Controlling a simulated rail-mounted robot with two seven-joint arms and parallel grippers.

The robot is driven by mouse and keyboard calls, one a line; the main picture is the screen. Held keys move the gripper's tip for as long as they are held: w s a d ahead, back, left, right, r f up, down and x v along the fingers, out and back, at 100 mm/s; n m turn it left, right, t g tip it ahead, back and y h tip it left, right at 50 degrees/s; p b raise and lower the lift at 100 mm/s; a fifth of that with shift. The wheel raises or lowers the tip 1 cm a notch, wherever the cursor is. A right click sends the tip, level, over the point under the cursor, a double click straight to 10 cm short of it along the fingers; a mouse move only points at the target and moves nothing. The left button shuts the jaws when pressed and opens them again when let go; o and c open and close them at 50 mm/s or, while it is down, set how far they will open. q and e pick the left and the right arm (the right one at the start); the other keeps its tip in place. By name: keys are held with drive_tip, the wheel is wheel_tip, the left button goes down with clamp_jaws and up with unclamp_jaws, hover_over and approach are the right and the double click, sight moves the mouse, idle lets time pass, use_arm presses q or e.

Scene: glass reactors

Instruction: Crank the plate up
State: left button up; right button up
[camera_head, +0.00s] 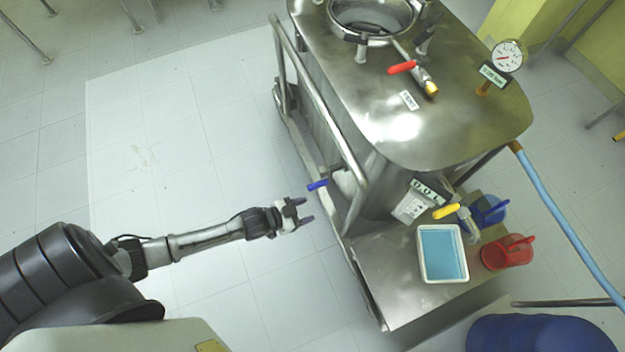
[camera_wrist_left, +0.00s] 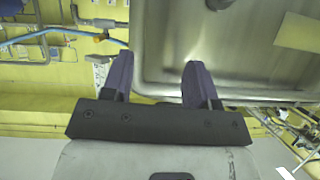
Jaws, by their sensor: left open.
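The steel reactor cart (camera_head: 420,100) stands at the upper right, with a flat steel plate (camera_head: 400,295) at its lower front. A small blue handle (camera_head: 317,185) sticks out at the cart's left side; it may be the crank, but its mount is hard to make out. My left gripper (camera_head: 304,210) is open and empty, just below and left of the blue handle and apart from it. In the left wrist view the open fingers (camera_wrist_left: 158,64) have nothing between them, and the steel body (camera_wrist_left: 235,50) lies beyond. I cannot make out the handle there. My right gripper is not in view.
A white tray of blue liquid (camera_head: 442,254), a red jug (camera_head: 508,252) and a blue jug (camera_head: 486,210) are on or by the plate. A steel rail (camera_head: 325,115) runs along the cart's left side. A blue drum (camera_head: 540,335) stands lower right. Floor left is clear.

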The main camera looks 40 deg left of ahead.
use_arm(q)
drive_tip(key=w+a+f+m+t+h+b, duration=0.1)
drive_tip(key=a+f+b, duration=0.3)
drive_tip(key=f+b, duration=0.3)
drive_tip(key=w+a+f+t+b, duration=0.1)
drive_tip(key=a+f+b, duration=0.2)
drive_tip(key=f+b, duration=0.35)
drive_tip(key=m+t+h+b, duration=0.1)
drive_tip(key=t+h+b, duration=0.1)
drive_tip(key=b, duration=0.5)
approach(312, 187)
drive_tip(key=b+x, duration=0.1)
drive_tip(key=x, duration=0.2)
drive_tip(key=f+b+x, duration=0.1)
drive_tip(key=b+x, duration=0.1)
drive_tip(key=x, duration=0.1)
drive_tip(key=b+x, duration=0.1)
drive_tip(key=x, duration=0.2)
drive_tip(key=shift+w+a+f+b, duration=0.15)
drive_tip(key=shift+w+f+b, duration=0.1)
drive_tip(key=shift+b, duration=0.15)
drive_tip(key=shift+w+d+r, duration=0.1)
drive_tip(key=shift+w+d, duration=0.15)
drive_tip(key=shift+w, duration=0.25)
drive_tip(key=shift+c, duration=0.5)
clamp_jaws()
